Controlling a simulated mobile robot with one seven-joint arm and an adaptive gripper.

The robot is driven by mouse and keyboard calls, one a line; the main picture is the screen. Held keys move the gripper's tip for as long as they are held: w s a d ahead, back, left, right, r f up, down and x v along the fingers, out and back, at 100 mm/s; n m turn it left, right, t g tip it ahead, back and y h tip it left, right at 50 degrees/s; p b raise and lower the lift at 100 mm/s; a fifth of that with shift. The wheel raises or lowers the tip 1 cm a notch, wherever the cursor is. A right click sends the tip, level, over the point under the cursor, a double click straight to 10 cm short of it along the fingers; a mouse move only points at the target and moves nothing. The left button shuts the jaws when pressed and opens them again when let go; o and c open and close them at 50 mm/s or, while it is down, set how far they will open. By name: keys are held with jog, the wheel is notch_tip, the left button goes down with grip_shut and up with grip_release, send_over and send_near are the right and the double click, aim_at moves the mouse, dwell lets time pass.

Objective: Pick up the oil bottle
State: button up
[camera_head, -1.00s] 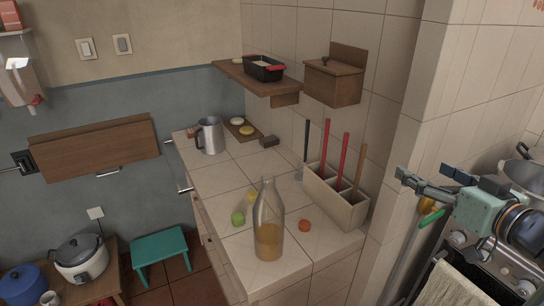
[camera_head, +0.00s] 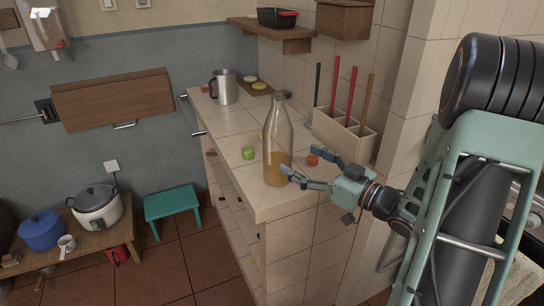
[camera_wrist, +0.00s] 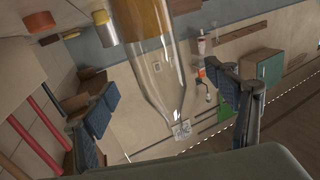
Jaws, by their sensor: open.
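The oil bottle (camera_head: 278,145) is clear glass with amber oil in its lower part. It stands upright near the front corner of the tiled counter. My gripper (camera_head: 300,164) is open, with its fingers pointing left at the bottle's lower half; one finger appears in front of the bottle's right edge. In the wrist view the bottle (camera_wrist: 158,65) appears upside down, between the two spread fingers of my gripper (camera_wrist: 168,100). I cannot tell whether either finger touches the glass.
A green item (camera_head: 248,153) and an orange-red item (camera_head: 313,160) sit near the bottle. A wooden utensil holder (camera_head: 343,133) with long handles stands behind, by the wall. A metal pitcher (camera_head: 224,87) is at the far end. The counter's front edge (camera_head: 290,208) is close by.

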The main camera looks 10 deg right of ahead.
aim_at(288, 153)
jog(key=x, duration=0.3)
jog(key=shift+w+a, duration=0.2)
jog(key=shift+w, duration=0.15)
jog(key=x, duration=0.5)
jog(key=shift+w+r, duration=0.35)
jog(key=c, duration=1.6)
